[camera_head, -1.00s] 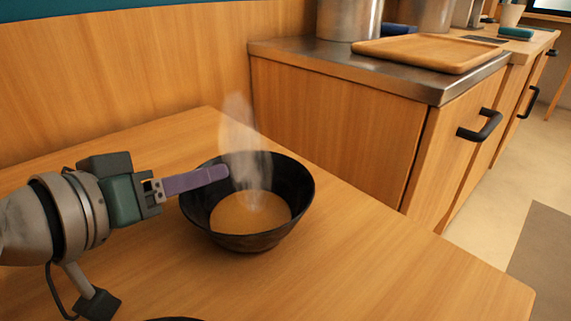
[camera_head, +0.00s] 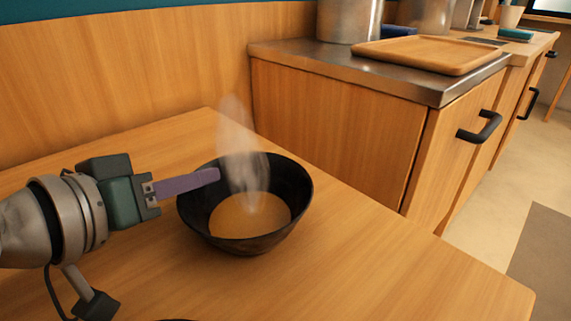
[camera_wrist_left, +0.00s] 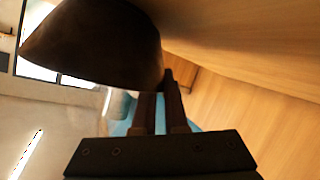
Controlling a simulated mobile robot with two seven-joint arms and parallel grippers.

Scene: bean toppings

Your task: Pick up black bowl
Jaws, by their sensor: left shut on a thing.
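The black bowl (camera_head: 250,244) holds a tan liquid with steam rising from it. It is upright at the table's middle in the head view; I cannot tell whether its base touches the table. My left gripper (camera_head: 214,176) is shut on the bowl's left rim, with a purple finger reaching over the wall. In the left wrist view the bowl (camera_wrist_left: 95,45) fills the upper left, against the two close-set fingers of the gripper (camera_wrist_left: 160,105). My right gripper is not in view.
The wooden table (camera_head: 400,270) is clear to the right of the bowl. A dark rim (camera_head: 175,319) shows at the bottom edge. Behind stands a wooden cabinet with a steel top (camera_head: 310,62), bearing metal pots (camera_head: 345,20) and a wooden tray (camera_head: 428,54).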

